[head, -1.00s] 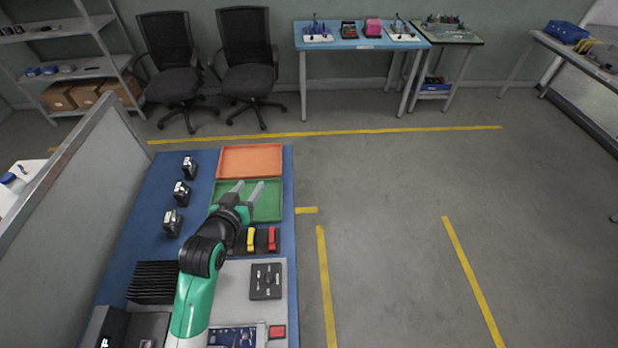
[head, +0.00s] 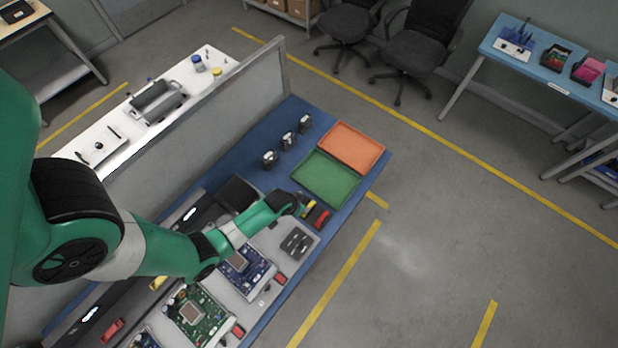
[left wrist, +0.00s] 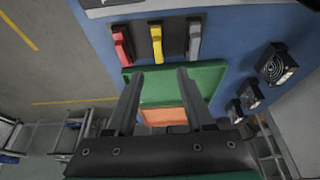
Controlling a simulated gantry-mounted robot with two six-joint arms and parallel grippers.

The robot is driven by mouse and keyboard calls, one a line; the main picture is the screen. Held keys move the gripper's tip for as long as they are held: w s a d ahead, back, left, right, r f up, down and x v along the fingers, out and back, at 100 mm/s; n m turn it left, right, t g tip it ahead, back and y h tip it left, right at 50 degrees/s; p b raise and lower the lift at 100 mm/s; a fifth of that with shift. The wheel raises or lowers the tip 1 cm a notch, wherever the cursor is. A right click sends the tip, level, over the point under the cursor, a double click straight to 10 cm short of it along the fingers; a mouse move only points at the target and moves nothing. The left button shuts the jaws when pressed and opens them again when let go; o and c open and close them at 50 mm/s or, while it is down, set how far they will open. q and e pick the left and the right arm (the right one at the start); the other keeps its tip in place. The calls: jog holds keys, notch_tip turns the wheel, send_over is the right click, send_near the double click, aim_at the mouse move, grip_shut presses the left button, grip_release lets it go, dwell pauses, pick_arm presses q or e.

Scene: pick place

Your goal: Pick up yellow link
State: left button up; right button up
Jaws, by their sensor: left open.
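The yellow link (left wrist: 156,44) stands in a dark holder between a red link (left wrist: 121,45) and a grey link (left wrist: 195,40) in the left wrist view. In the head view, the yellow link (head: 309,209) and red link (head: 322,219) show beside my left gripper (head: 299,205); the grey one is hidden by my arm. In the left wrist view my left gripper (left wrist: 159,74) is open and empty. Its fingertips are apart from the links, with the yellow link lying between them in line of sight. My right gripper is in neither view.
A green tray (head: 325,178) and an orange tray (head: 351,147) lie beyond the links on the blue table. Several small dark devices (head: 288,140) stand left of the trays. Circuit boards (head: 200,312) lie nearer me. A grey partition (head: 225,130) borders the table.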

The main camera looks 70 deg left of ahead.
pick_arm(q)
jog(key=b+x, duration=0.2)
jog(key=x, duration=0.2)
jog(key=shift+f+b, duration=0.2)
jog(key=shift+b, duration=0.2)
jog(key=shift+w+f, duration=0.15)
jog(key=shift+f, duration=0.1)
jog(key=shift+r, duration=0.1)
jog(key=b+x, duration=0.3)
jog(key=x, duration=0.1)
jog(key=shift+d+f, duration=0.15)
jog(key=shift+f, duration=0.1)
jog(key=shift+w+f, duration=0.15)
jog(key=shift+f, duration=0.2)
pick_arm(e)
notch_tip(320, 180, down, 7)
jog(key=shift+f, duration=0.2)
pick_arm(q)
jog(key=shift+c, duration=0.3)
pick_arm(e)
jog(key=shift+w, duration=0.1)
pick_arm(q)
grip_shut()
